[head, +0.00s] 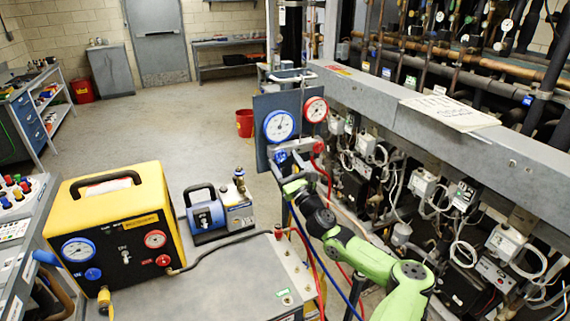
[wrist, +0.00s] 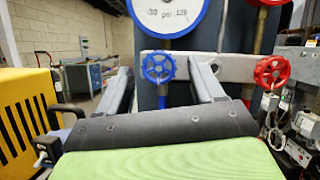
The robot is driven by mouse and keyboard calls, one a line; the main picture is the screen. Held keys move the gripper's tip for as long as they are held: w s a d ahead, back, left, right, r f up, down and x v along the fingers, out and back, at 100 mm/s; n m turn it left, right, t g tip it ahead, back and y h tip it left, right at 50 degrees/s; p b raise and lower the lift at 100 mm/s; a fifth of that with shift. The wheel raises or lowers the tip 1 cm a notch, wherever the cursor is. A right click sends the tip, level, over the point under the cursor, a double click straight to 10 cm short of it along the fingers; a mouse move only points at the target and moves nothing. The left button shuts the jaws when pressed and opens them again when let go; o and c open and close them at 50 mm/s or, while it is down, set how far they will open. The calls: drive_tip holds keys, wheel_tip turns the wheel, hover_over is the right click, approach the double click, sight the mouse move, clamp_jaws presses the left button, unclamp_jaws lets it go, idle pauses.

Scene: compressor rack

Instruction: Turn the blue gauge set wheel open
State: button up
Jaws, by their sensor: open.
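The blue gauge set wheel (wrist: 158,67) is a spoked handwheel on the left of the light manifold bar, below the white-faced blue gauge (wrist: 168,12). In the wrist view it appears between the two fingers of my gripper (wrist: 160,78), which are open with a gap on each side of it. I cannot tell how far the fingertips are from it in depth. In the head view the blue wheel (head: 281,158) is small and partly hidden by my gripper (head: 287,172). The red wheel (wrist: 272,72) is to the right on the same bar.
The red gauge (head: 316,109) stands beside the blue gauge. A yellow machine (head: 115,225) and a vacuum pump (head: 220,213) stand on the bench at left. Hoses hang below the manifold. The compressor rack (head: 440,115) fills the right. Open floor lies behind.

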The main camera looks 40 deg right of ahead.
drive_tip(key=c, duration=1.1)
drive_tip(key=shift+o, duration=0.2)
